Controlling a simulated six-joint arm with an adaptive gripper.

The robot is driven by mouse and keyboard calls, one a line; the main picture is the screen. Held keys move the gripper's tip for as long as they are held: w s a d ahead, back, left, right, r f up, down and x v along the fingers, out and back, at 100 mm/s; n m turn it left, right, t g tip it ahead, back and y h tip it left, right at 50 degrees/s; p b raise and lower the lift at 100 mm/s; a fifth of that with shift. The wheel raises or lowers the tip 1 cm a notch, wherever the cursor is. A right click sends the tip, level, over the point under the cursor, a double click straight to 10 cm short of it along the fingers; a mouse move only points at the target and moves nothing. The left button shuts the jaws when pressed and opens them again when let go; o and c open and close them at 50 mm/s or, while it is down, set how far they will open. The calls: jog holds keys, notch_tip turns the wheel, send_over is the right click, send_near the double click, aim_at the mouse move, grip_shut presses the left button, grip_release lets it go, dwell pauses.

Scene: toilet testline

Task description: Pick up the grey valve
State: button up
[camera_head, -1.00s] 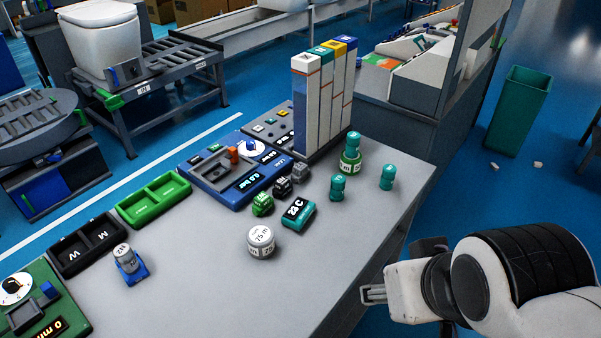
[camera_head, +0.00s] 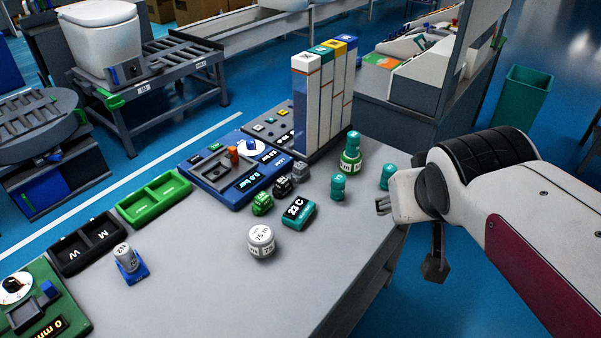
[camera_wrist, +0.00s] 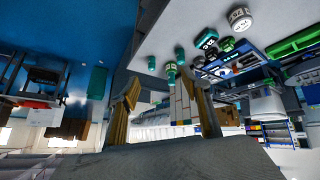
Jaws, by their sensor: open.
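The grey valve (camera_head: 301,171) is a small block-like piece on the grey table, at the end of a short row with a black valve (camera_head: 282,187) and a green valve (camera_head: 262,204). It stands close to the foot of the tall upright boxes. My gripper (camera_head: 382,206) is open and empty, off to the right of the grey valve near the table's right edge, apart from it. In the wrist view, the two fingers of my gripper (camera_wrist: 165,105) are spread apart with nothing between them. I cannot make out the grey valve clearly there.
A teal display (camera_head: 298,213) and a white round weight (camera_head: 261,241) lie in front. Tall boxes (camera_head: 322,100) rise behind. The table's front middle is clear.

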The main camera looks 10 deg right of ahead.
jog(key=w+d+r+n+t, duration=0.1)
jog(key=w+d+r+t, duration=0.1)
jog(key=w, duration=1.1)
jog(key=w+d+r+n+t, duration=0.1)
jog(key=w+d+r+t, duration=0.1)
jog(key=w, duration=1.2)
jog(key=w+a+f+n+t+y, duration=0.1)
jog(key=w+f+n+y, duration=0.1)
jog(key=w+f, duration=0.3)
jog(key=w+a+f+n+y, duration=0.1)
jog(key=w+a+f, duration=0.15)
jog(key=w, duration=0.55)
jog(key=n+g+y, duration=0.4)
jog(key=y, duration=0.4)
send_near(301, 171)
jog(key=w, duration=0.2)
jog(key=shift+w+d, duration=0.1)
jog(key=shift+w, duration=0.15)
jog(key=shift+f, duration=0.1)
jog(key=shift+x, duration=1.25)
